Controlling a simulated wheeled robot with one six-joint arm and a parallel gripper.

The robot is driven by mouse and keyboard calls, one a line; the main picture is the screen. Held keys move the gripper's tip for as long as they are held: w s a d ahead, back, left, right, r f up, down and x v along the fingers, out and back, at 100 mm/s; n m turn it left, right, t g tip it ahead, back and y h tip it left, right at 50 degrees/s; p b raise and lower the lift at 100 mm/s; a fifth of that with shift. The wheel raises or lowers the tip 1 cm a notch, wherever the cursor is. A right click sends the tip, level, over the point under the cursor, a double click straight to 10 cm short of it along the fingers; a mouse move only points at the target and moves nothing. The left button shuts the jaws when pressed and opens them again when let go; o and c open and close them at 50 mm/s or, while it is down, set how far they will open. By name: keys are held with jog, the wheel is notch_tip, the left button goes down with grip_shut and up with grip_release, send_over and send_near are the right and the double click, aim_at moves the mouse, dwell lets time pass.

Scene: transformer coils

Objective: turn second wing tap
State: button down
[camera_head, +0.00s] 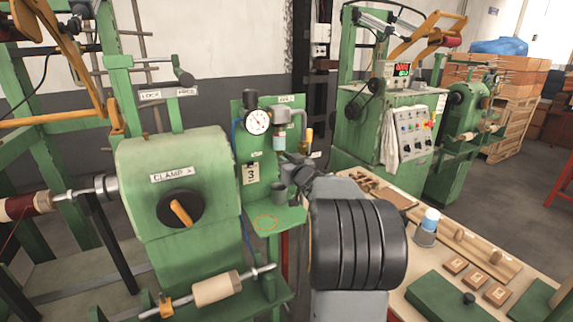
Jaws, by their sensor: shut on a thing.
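A green panel (238,150) stands upright left of centre, with a round white gauge (257,121) and a grey pipe fitting (295,114) on it. My gripper (287,160) is at the right part of this panel, below the fitting and its pale bowl (280,141). It is shut on a small part there, which looks like the wing tap. My own fingers and wrist hide most of that part, so its angle cannot be told. A small orange-brown handle (308,137) shows just right of the fitting.
A green machine housing (180,165) with a black knob (181,208) marked CLAMP stands left of the panel. A bench (420,290) with wooden pieces lies at right. Open floor (520,180) shows beyond.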

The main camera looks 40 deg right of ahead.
dwell(0.4)
jog(key=c, duration=1.1)
grip_release()
jog(key=shift+c, duration=0.2)
jog(key=s+a, duration=0.1)
jog(key=s, duration=1.2)
jog(key=shift+s+a, duration=0.4)
